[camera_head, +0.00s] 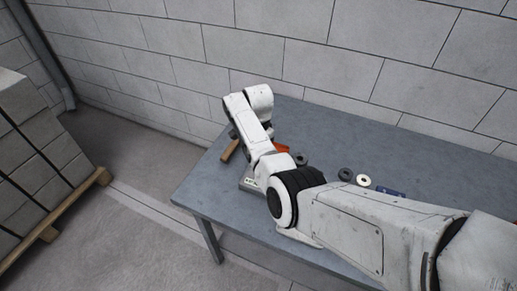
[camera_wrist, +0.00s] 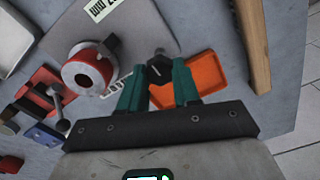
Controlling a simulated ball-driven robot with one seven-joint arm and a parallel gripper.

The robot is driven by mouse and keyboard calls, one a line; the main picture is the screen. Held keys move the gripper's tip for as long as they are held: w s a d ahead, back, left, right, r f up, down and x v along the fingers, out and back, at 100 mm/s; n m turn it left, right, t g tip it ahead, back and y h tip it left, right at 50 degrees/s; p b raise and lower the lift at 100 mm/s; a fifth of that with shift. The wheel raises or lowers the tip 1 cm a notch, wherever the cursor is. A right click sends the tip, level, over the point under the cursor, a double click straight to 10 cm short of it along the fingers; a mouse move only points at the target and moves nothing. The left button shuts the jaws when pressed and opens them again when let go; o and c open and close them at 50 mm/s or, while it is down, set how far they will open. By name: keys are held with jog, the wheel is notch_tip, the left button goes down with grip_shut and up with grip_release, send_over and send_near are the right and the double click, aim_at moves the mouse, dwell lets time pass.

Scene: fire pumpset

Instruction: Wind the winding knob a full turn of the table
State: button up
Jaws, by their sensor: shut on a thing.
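A dark, faceted winding knob (camera_wrist: 157,67) shows between the tips of my gripper (camera_wrist: 158,74) in the wrist view. The two teal fingers stand on either side of it and are shut on it. The knob sits at the edge of a grey plate (camera_wrist: 150,22) with printed labels. The table (camera_head: 420,219) is grey-blue. In the head view my own arm hides the gripper and the knob, and only a corner of the plate (camera_head: 248,184) shows. How far the knob is turned cannot be told.
An orange tray (camera_wrist: 195,76) lies just behind the fingers. A wooden handle (camera_wrist: 252,40) lies to the right. A red and white round part (camera_wrist: 88,70) stands left, near red and blue pieces. Dark and pale rings (camera_head: 363,180) lie mid-table. A block wall backs the table.

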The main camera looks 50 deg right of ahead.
jog(key=shift+w+r, duration=0.1)
dwell(0.3)
jog(key=o, duration=1.1)
jog(key=shift+c, duration=0.2)
notch_tip(320, 180, up, 11)
jog(key=b, duration=0.1)
jog(key=shift+f, duration=0.2)
